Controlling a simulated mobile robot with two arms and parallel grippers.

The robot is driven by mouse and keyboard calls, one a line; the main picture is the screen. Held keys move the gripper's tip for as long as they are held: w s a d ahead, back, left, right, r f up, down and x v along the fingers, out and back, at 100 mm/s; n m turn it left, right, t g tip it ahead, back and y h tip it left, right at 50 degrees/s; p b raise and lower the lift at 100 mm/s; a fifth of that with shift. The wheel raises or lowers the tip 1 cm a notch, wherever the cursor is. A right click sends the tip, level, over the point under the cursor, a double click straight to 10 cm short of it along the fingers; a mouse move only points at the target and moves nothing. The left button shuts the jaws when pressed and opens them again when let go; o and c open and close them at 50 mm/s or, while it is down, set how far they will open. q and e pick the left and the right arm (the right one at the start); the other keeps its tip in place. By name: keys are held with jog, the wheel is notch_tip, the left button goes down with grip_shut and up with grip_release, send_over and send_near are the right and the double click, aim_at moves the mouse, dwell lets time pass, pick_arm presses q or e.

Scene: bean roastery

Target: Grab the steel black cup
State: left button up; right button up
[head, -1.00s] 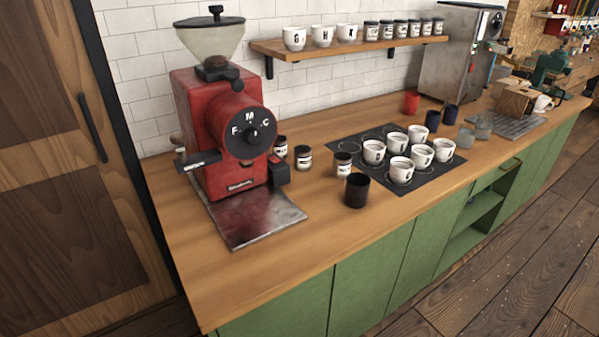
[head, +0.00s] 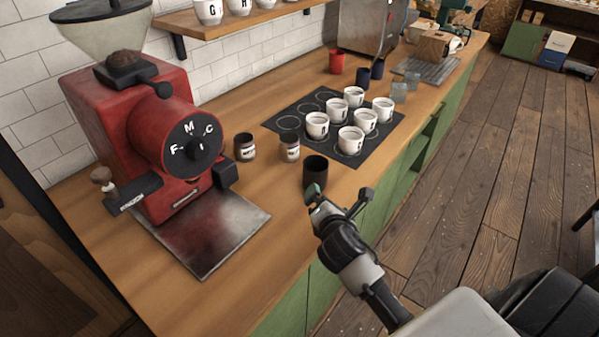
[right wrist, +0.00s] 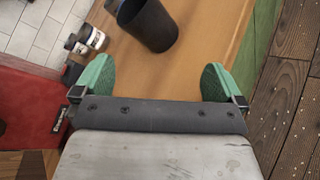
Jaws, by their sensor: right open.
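The black cup (head: 315,173) stands upright on the wooden counter, near its front edge, just in front of the dark mat. My right gripper (head: 338,198) is right at the near side of the cup in the head view, and its fingertips overlap the cup's lower edge there. In the right wrist view the green fingertips (right wrist: 158,82) are wide apart with nothing between them. The black cup (right wrist: 148,25) shows beyond them, ahead and between their lines. My left gripper is in neither view.
A red grinder (head: 150,135) with a metal tray (head: 215,232) stands at the left. Two small labelled jars (head: 289,148) sit left of the cup. Several white cups (head: 351,140) stand on a dark mat (head: 290,125) behind it. Bare counter lies in front of the jars.

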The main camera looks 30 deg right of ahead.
aim_at(318, 181)
jog(key=w+d+r+n+t, duration=0.2)
jog(key=w+r+n+t, duration=0.1)
jog(key=w+r+n, duration=0.4)
jog(key=f+b, duration=0.1)
jog(key=f, duration=0.2)
jog(key=f+n+b, duration=0.1)
jog(key=f, duration=0.2)
jog(key=f+n+b, duration=0.1)
jog(key=f, duration=0.2)
jog(key=shift+s+a+f+t, duration=0.1)
jog(key=shift+s+f+t, duration=0.2)
jog(key=shift+s, duration=0.05)
jog(key=shift+r+x, duration=0.2)
jog(key=shift+x, duration=0.65)
jog(key=shift+w+d+f, duration=0.1)
jog(key=shift+w+d, duration=0.2)
jog(key=shift+w, duration=0.25)
jog(key=shift+x, duration=2.35)
jog(key=shift+s, duration=0.1)
jog(key=c, duration=1)
jog(key=shift+r, duration=0.2)
